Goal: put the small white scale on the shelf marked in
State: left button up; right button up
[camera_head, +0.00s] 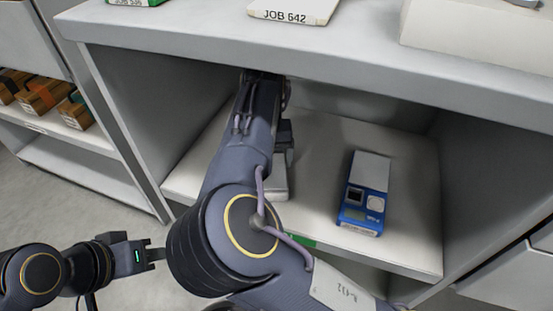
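My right arm reaches into the open compartment under the tabletop and blocks much of the view there. A dark part of it shows above a pale, flat object (281,181), which is mostly hidden behind the arm. This may be the small white scale, but I cannot tell. The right gripper's fingertips are hidden, so I cannot see whether they hold anything. A green label (304,241) sits on the front edge of the shelf (412,240); its text is covered. My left gripper (156,255) is outside the compartment at lower left, empty, with its fingers apart.
A blue device with a white top plate (369,170) stands on the shelf, right of my arm. The tabletop (390,47) overhangs the compartment and carries a JOB 642 card (295,8). Brown boxes (43,97) stand on a rack at left. The compartment has side walls.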

jog(key=shift+r, duration=0.1)
jog(key=o, duration=1.1)
notch_tip(320, 180, up, 8)
jog(key=p, duration=0.5)
jog(key=shift+f+p, duration=0.2)
jog(key=shift+p, duration=0.1)
jog(key=shift+f, duration=0.1)
